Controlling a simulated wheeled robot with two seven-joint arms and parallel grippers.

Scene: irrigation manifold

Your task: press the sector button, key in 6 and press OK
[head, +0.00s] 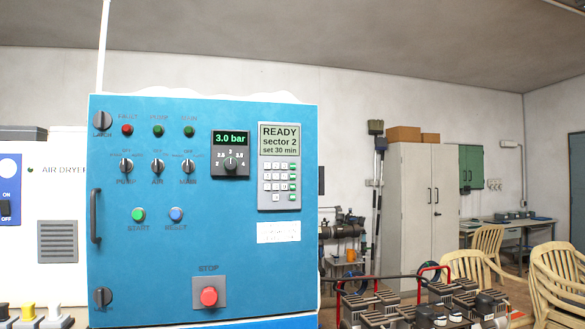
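The blue control cabinet (200,250) stands straight ahead in the head view with its door shut. At its upper right is a grey keypad panel (261,180) with small white keys and a column of green keys (292,182); the key labels are too small to read. The screen (279,139) above the keys reads "READY", "sector 2", "set 30 min". Which key is the sector button or OK cannot be told. Neither of my grippers is in view.
Left of the keypad are a pressure dial (230,163) showing 3.0 bar, three switches, a green START button (138,215) and a blue button (176,214). A red STOP button (209,296) sits low. A door handle (95,216) sticks out. Machinery (430,305) and chairs stand right.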

